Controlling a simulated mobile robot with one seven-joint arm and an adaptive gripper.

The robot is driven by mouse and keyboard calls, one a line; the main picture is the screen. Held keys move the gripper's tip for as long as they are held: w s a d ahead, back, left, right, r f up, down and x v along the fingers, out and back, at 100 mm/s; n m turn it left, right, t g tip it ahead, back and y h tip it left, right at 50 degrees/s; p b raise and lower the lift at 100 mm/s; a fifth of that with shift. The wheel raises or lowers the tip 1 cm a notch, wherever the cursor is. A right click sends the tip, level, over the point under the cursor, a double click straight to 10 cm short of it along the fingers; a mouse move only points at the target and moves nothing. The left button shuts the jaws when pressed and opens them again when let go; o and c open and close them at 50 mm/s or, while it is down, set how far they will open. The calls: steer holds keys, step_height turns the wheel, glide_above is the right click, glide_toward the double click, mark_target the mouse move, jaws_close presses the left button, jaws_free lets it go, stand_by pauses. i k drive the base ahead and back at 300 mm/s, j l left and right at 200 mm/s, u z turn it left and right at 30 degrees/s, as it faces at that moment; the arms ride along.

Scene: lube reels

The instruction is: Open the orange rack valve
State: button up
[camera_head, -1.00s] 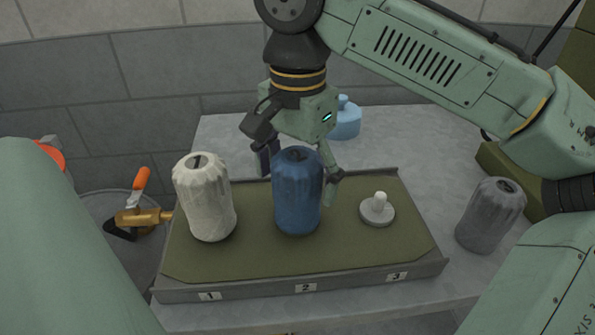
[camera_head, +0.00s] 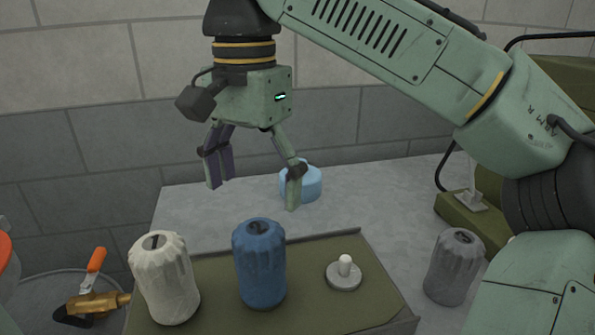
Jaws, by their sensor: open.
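The orange valve handle (camera_head: 96,260) sits on a brass valve body (camera_head: 98,302) at the lower left, left of the rack tray. The handle leans up and to the right. My gripper (camera_head: 254,195) is open and empty, pointing down in the air above the far part of the table, well to the right of the valve. The tray (camera_head: 325,250) holds a white reel (camera_head: 165,285) and a blue reel (camera_head: 260,270) upright, plus a bare peg (camera_head: 345,270) on a round base.
A grey reel (camera_head: 454,268) stands on the table right of the tray. A light blue container (camera_head: 303,183) is behind my gripper. An orange rounded thing (camera_head: 4,250) is cut off at the left edge. The tray's front edge is out of view.

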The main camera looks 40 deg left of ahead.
mark_target(94, 266)
steer(key=k, duration=1)
